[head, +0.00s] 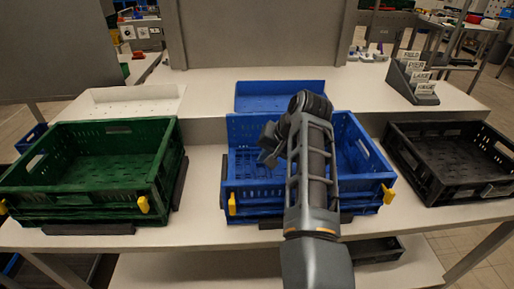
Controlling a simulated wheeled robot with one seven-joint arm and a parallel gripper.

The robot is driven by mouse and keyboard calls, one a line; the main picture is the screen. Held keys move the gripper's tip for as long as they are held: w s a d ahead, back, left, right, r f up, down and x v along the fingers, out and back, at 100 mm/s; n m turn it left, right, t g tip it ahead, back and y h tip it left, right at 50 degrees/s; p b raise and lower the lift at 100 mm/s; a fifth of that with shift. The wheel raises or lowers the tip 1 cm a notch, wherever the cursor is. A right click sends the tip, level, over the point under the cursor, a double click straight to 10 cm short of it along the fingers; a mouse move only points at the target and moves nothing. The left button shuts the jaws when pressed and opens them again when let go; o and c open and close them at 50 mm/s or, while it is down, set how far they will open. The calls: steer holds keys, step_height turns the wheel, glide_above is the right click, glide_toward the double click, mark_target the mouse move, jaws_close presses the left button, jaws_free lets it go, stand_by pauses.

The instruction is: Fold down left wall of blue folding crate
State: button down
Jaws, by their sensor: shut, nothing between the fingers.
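The blue folding crate (307,199) stands on the light table in the middle of the head view. Its left wall (226,165) looks upright, and the right wall (366,150) also stands up. Yellow latches show at its front corners, one at the left (232,204) and one at the right (388,194). My arm reaches over the crate from the front and hides part of its inside and its back wall. My gripper (266,150) is over the inside of the crate, nearer the left wall. It is shut and empty. I cannot tell whether it touches the crate.
A green crate (110,203) stands to the left and a black crate (440,165) to the right. Bare table separates the crates.

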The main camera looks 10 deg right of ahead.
steer(key=shift+d+f, duration=0.65)
steer(key=shift+f, duration=0.05)
steer(key=shift+r+p, duration=0.45)
steer(key=shift+p, duration=0.15)
steer(key=s+d+r+p, duration=0.1)
steer(key=s+d+r, duration=0.3)
steer(key=d+r, duration=0.3)
steer(key=shift+d+r, duration=0.35)
steer(key=shift+d, duration=0.1)
